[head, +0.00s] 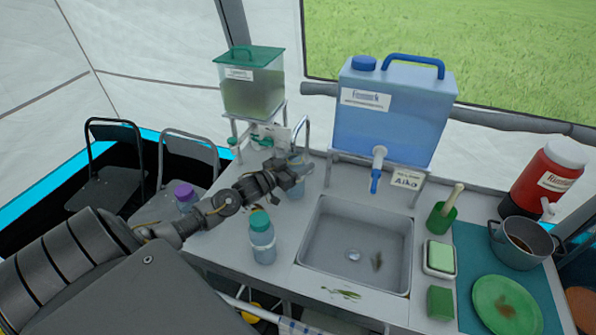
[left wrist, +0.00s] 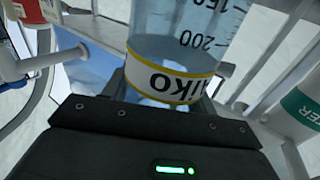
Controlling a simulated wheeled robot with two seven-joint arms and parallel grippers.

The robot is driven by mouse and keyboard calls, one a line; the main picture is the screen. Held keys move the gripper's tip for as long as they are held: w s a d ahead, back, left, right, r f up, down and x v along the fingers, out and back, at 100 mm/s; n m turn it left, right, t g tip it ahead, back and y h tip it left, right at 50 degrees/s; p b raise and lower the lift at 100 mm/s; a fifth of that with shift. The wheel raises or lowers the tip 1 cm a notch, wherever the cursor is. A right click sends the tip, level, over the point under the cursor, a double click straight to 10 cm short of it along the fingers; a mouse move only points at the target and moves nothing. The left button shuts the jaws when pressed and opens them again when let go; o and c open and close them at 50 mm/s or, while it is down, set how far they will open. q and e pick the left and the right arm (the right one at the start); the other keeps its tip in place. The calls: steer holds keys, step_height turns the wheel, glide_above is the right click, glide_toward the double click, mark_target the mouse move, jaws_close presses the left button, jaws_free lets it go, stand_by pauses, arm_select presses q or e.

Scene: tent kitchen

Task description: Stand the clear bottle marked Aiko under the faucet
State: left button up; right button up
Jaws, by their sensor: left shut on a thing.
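My left gripper (head: 292,177) is shut on the clear bottle marked Aiko (head: 297,188), near the back left corner of the sink. The left wrist view shows the bottle (left wrist: 185,45) close up, with dark graduations and a white label with yellow edges reading Aiko upside down. The gripper hides part of the bottle in the head view. A curved metal faucet (head: 307,130) rises just behind it. A blue tap (head: 376,178) on the blue water container (head: 390,125) hangs over the sink's back edge, right of the gripper. My right gripper is out of view.
The metal sink (head: 340,235) is open in front. A bottle with a green cap (head: 262,240) stands left of it. An Aiko card (head: 407,179), a soap dish (head: 439,258) and a green sponge (head: 440,302) are to the right. A green-lidded dispenser (head: 250,90) stands behind.

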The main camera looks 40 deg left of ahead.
arm_select(q)
steer(key=shift+f, duration=0.75)
steer(key=shift+s+r, duration=0.15)
steer(key=shift+s, duration=0.05)
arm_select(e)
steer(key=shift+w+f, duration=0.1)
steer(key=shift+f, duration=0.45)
arm_select(q)
steer(key=o, duration=1.2)
steer(key=shift+o, duration=0.2)
